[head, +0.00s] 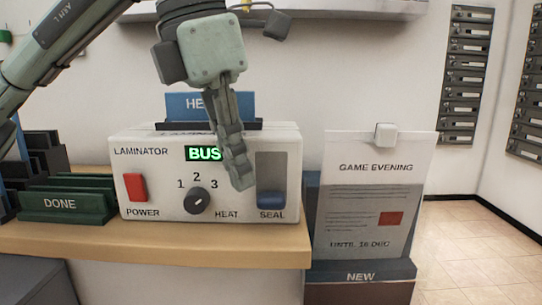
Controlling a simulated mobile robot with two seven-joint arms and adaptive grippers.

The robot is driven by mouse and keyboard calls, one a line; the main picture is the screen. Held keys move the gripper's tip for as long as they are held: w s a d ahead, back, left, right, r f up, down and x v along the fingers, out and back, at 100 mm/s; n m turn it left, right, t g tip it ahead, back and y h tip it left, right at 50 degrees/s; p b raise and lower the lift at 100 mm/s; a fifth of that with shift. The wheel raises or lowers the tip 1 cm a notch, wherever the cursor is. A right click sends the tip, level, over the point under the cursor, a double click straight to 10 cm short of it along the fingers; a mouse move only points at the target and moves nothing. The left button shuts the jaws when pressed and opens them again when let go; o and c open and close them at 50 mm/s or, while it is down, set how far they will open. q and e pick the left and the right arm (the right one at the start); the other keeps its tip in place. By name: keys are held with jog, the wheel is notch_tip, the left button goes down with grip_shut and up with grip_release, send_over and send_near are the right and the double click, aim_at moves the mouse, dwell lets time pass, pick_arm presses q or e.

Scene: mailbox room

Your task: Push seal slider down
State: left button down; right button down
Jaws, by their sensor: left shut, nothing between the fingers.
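A white laminator (160,190) stands on a wooden counter. Its seal slider (271,200) is a dark blue block at the bottom of a grey vertical slot (271,166), just above the word SEAL. My left gripper (241,184) is shut and empty. It hangs in front of the laminator's face, fingertips down, left of the slot and apart from the slider in the picture. It covers part of the display, which shows green letters BUS. I cannot tell whether the fingertips touch the panel. My right gripper is not in view.
The laminator also has a red power switch (135,187) and a dark heat knob (197,201). A green DONE tray (66,205) stands at left. A clipped GAME EVENING notice (372,175) stands at right above a NEW holder (361,272). Mailboxes (467,65) hang on the far wall.

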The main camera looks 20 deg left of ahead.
pick_arm(q)
jog(key=v, duration=1.1)
jog(key=shift+r, duration=0.25)
jog(key=shift+s, duration=0.1)
